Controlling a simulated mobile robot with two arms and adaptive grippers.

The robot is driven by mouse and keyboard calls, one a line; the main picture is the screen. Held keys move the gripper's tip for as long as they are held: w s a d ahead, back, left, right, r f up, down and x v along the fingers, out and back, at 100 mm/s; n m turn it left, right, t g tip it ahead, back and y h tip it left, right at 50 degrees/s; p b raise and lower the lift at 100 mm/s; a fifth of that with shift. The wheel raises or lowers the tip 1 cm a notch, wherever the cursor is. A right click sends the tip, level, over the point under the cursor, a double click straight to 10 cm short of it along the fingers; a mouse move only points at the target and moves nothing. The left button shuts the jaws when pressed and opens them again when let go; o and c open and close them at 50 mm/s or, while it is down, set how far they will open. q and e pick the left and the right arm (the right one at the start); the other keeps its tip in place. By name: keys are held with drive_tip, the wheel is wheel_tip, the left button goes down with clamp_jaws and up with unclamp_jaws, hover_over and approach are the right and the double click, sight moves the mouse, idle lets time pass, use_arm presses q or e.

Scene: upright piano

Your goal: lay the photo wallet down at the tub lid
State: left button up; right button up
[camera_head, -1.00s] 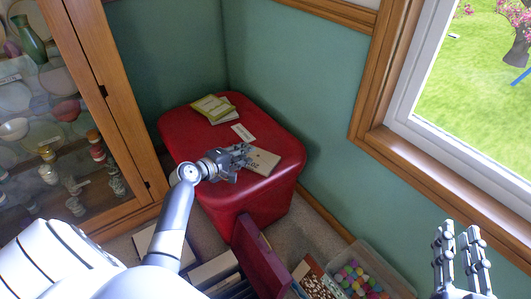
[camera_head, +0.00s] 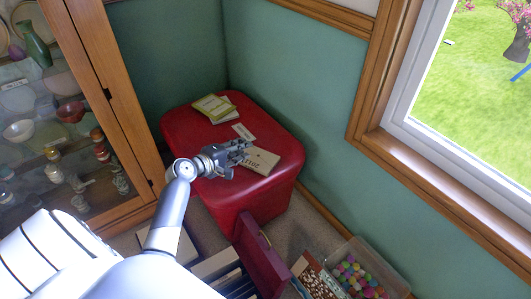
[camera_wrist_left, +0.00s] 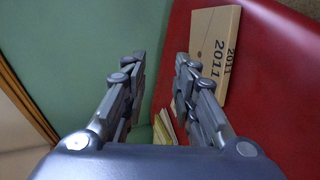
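The beige photo wallet (camera_head: 261,160), marked 2011, lies flat on the red tub lid (camera_head: 281,139), near its right side. In the left wrist view, the wallet (camera_wrist_left: 212,42) lies beyond the right-hand finger, with the red lid (camera_wrist_left: 275,95) around it. My left gripper (camera_head: 240,151) is just above the lid, at the wallet's left edge in the head view. Its fingers (camera_wrist_left: 158,85) are apart with nothing between them. My right gripper is out of view.
A green-yellow booklet (camera_head: 212,106) and a small white card (camera_head: 243,132) lie on the lid. A glass cabinet (camera_head: 62,120) stands left and a window (camera_head: 450,110) right.

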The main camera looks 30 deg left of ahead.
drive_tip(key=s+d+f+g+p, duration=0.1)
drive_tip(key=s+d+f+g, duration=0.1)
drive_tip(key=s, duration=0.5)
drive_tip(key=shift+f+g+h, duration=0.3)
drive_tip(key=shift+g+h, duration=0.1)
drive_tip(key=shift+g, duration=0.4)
